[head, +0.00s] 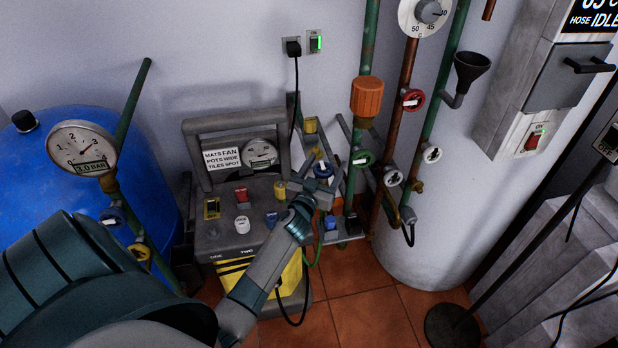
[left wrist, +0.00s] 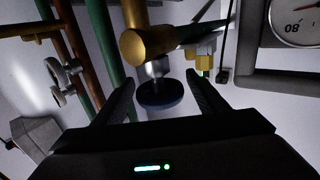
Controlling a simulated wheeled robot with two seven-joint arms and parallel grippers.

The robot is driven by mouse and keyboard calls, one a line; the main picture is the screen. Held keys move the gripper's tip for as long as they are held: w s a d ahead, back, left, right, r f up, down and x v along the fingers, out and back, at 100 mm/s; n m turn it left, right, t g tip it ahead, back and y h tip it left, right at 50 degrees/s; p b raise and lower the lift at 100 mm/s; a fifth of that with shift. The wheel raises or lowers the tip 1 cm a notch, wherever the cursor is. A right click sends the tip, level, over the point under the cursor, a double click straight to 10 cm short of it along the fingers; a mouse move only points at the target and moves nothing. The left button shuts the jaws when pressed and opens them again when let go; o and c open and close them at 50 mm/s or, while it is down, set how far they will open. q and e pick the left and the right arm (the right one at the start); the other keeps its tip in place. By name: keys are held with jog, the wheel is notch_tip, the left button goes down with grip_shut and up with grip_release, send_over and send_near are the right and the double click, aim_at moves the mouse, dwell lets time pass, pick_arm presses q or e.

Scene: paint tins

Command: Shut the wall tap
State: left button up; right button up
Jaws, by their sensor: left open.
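The wall tap shows in the left wrist view as a brass body (left wrist: 134,47) with a round dark blue handle (left wrist: 160,94) on a short pale stem. In the head view the blue handle (head: 323,170) is small and partly covered by my gripper. My left gripper (head: 319,180) is open at the pipes beside the grey console. In the left wrist view its two fingers (left wrist: 162,98) stand one on each side of the blue handle, with a gap visible on both sides. My right gripper is in neither view.
Vertical green and copper pipes with red, green and white valve wheels (head: 413,99) stand just right of my gripper. A blue tank (head: 45,170) stands far left. A black-based stand (head: 452,327) is on the tiled floor.

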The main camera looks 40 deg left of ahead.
pick_arm(q)
jog(key=b+v, duration=0.2)
jog(key=v, duration=1.3)
jog(key=shift+s, duration=0.35)
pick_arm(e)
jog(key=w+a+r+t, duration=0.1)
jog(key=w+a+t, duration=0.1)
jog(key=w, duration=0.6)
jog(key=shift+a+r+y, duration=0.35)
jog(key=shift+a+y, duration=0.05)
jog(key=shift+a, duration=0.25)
pick_arm(q)
jog(key=shift+d, duration=0.15)
